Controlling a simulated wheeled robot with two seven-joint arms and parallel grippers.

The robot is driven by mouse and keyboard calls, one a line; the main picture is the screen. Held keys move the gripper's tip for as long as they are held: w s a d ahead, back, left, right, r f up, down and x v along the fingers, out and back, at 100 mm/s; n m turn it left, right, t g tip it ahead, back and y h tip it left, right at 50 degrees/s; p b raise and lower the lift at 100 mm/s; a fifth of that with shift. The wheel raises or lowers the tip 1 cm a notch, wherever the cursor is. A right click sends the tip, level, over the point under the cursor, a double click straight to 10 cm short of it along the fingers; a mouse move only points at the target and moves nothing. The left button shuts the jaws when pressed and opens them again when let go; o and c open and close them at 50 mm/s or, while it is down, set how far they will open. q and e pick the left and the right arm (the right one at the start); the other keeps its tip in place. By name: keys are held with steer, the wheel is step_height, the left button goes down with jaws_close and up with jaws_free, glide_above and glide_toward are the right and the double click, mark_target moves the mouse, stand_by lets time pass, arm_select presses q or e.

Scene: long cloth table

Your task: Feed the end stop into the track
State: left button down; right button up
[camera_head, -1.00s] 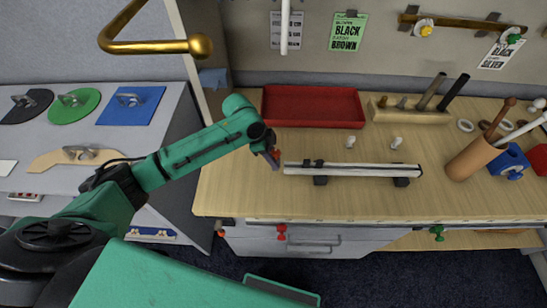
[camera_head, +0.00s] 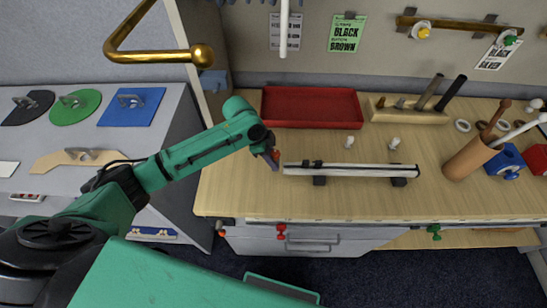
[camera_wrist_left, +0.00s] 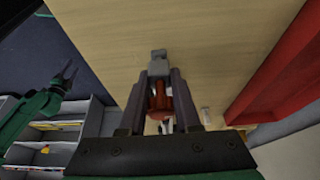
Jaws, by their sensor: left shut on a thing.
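The track (camera_head: 350,170) is a long pale rail with dark edging, lying left to right on two dark supports on the wooden table. My left gripper (camera_head: 273,161) is just off its left end, pointing down. In the left wrist view my left gripper (camera_wrist_left: 160,82) is shut on a small piece, taken as the end stop; a reddish-brown part (camera_wrist_left: 159,101) shows between the fingers. A grey block (camera_wrist_left: 158,56) shows at the fingertips; whether it belongs to that piece is unclear. My right gripper (camera_wrist_left: 67,72) looks open and empty at the wrist view's left.
A red tray (camera_head: 312,124) lies behind the track. Two small white pegs (camera_head: 349,142) (camera_head: 395,142) stand between. A wooden block with rods (camera_head: 410,115) and a brown cup (camera_head: 470,158) are right. The table in front of the track is clear.

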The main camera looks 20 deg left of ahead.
stand_by(0.5)
arm_select(q)
steer(key=shift+p, duration=0.3)
steer(key=shift+w+d, duration=0.1)
steer(key=shift+d, duration=0.15)
steer(key=shift+w+d, duration=0.1)
steer(key=shift+d, duration=0.2)
steer(key=shift+w+d+b, duration=0.2)
steer(key=shift+w+d, duration=0.05)
steer(key=shift+d, duration=0.8)
steer(key=shift+w+d+b, duration=0.2)
steer(key=shift+w+d, duration=0.05)
steer(key=shift+d, duration=0.75)
steer(key=c, duration=0.5)
jaws_free()
steer(key=shift+c, duration=0.2)
steer(key=shift+a, duration=0.1)
